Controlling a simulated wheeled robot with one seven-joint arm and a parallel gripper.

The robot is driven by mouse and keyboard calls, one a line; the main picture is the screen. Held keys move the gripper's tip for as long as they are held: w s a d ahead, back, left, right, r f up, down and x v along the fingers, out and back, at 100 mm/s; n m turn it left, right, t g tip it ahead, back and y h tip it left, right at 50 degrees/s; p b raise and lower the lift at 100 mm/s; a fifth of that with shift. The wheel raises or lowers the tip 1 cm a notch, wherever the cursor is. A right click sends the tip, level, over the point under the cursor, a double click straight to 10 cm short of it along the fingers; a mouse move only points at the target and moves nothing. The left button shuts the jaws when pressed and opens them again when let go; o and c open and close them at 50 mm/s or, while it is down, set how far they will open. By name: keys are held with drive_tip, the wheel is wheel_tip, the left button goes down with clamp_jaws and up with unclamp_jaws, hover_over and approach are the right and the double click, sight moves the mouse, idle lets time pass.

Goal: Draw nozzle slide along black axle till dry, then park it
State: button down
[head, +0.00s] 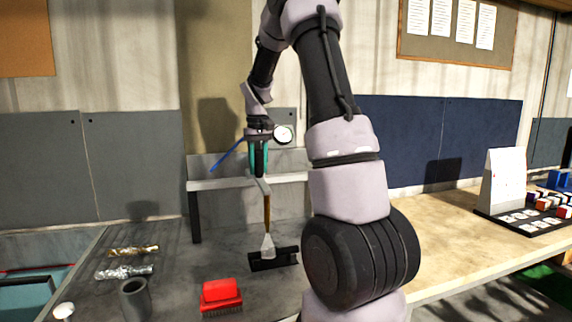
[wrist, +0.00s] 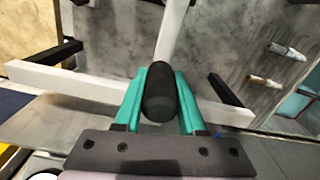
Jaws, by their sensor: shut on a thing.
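My gripper (head: 259,163) is above the back of the grey bench, in front of a pale rail (head: 222,184) on dark legs. In the wrist view its teal fingers (wrist: 159,78) are shut on a black rounded grip (wrist: 160,98), which I take to be part of the nozzle slide. A pale bar runs up beyond the grip. Below the gripper in the head view hang a grey piece (head: 262,187) and a brown rod (head: 267,212). A pale cone (head: 268,247) is at the rod's foot, by a black block (head: 287,256). I cannot make out the black axle or any wetness.
A round gauge (head: 283,134) and a thin blue rod (head: 227,154) are near the gripper. A gold piece (head: 133,251), a silver piece (head: 125,271), a grey cup (head: 135,300) and a red brush (head: 221,295) occupy the bench's left and front. My arm hides its right part.

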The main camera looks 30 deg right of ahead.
drive_tip(key=w+a, duration=0.3)
drive_tip(key=a, duration=1.3)
drive_tip(key=shift+w+a+r, duration=0.1)
drive_tip(key=shift+w+a, duration=0.05)
drive_tip(key=c, duration=0.5)
unclamp_jaws()
drive_tip(key=shift+a, duration=0.1)
wheel_tip(320, 180, up, 11)
